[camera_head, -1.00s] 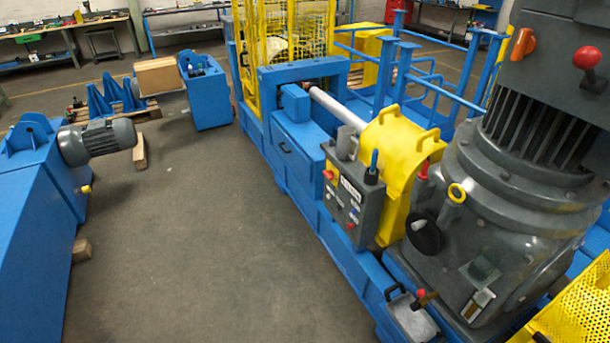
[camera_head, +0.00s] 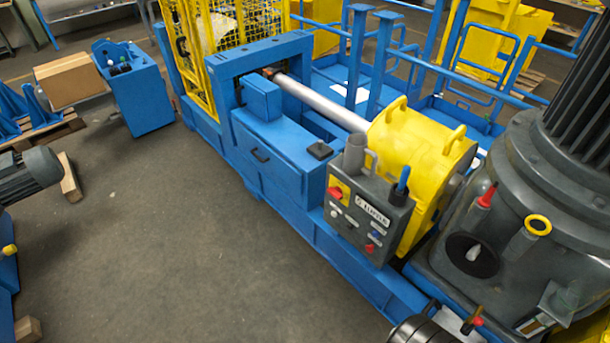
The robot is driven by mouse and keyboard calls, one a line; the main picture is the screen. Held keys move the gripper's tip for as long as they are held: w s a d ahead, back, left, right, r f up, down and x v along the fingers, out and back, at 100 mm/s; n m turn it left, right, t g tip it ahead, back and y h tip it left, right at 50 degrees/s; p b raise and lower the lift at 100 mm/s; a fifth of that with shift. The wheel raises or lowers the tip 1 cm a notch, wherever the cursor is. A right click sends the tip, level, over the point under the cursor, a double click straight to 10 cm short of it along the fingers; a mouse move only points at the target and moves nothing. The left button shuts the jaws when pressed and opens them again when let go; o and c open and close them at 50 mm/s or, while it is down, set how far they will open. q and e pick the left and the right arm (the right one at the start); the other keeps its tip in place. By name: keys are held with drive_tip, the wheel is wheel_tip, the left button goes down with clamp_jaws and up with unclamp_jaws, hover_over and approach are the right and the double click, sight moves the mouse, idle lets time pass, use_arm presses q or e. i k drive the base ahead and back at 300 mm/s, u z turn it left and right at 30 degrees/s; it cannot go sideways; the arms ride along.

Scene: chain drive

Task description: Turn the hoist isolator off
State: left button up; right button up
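A grey control box (camera_head: 367,222) stands on the near side of the blue machine frame. Its upper left corner carries a red switch on a yellow plate (camera_head: 339,191), which looks like an isolator. The box's white label (camera_head: 372,210) is too small to read surely, so I cannot confirm that this is the hoist isolator. The switch's position is not clear. Neither of my grippers shows. A dark ringed cylinder (camera_head: 416,329) at the bottom edge may be part of my arm; no fingers show on it.
A grey mug (camera_head: 354,155) and a blue-handled tool (camera_head: 402,186) are at the box's top. A yellow cover (camera_head: 420,146) is behind it, and a large grey motor housing (camera_head: 535,190) is to its right.

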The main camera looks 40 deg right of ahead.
sight(337, 192)
drive_tip(key=i, duration=2.85)
drive_tip(key=z, duration=2.3)
